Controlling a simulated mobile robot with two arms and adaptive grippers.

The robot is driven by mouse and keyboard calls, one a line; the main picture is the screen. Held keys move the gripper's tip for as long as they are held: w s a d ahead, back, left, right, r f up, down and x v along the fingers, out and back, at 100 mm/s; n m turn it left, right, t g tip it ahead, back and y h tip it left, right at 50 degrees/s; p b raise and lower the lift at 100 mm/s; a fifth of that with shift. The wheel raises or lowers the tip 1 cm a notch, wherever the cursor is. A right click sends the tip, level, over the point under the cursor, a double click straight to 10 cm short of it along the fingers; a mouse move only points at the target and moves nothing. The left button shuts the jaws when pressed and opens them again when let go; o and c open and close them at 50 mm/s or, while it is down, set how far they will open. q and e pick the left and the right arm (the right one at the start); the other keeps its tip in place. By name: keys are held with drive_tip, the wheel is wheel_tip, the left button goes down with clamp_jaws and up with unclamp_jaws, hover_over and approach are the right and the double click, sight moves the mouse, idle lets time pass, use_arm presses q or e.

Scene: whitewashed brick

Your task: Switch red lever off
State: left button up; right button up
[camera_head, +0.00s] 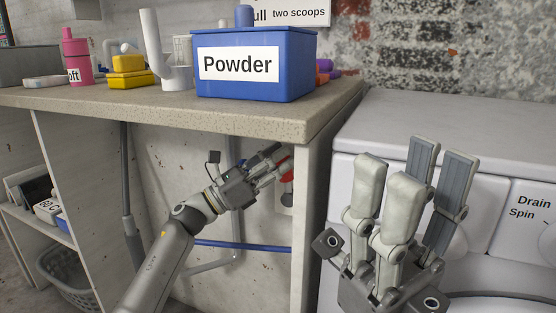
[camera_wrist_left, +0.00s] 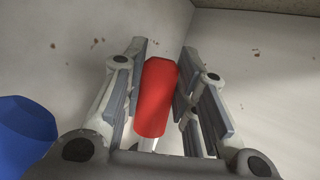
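The red lever (camera_wrist_left: 156,98) stands between the finger pads of my left gripper (camera_wrist_left: 160,85) in the left wrist view. The pads are on either side of it, and the gripper looks open around it; contact is not clear. In the head view my left gripper (camera_head: 268,168) reaches under the counter, and its fingers partly hide the red lever (camera_head: 287,176) by the wall. My right gripper (camera_head: 412,178) is open and empty, held up in front of the white machine.
The counter (camera_head: 140,105) overhangs my left arm, with a side panel (camera_head: 305,220) just right of the lever. A blue pipe (camera_head: 240,245) runs below; a blue part (camera_wrist_left: 25,135) shows left in the wrist view. The white washing machine (camera_head: 450,120) stands at the right.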

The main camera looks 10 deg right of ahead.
use_arm(q)
drive_tip(key=shift+o, duration=0.9)
drive_tip(key=shift+a+f, duration=0.1)
drive_tip(key=shift+a, duration=0.05)
drive_tip(key=v, duration=1.2)
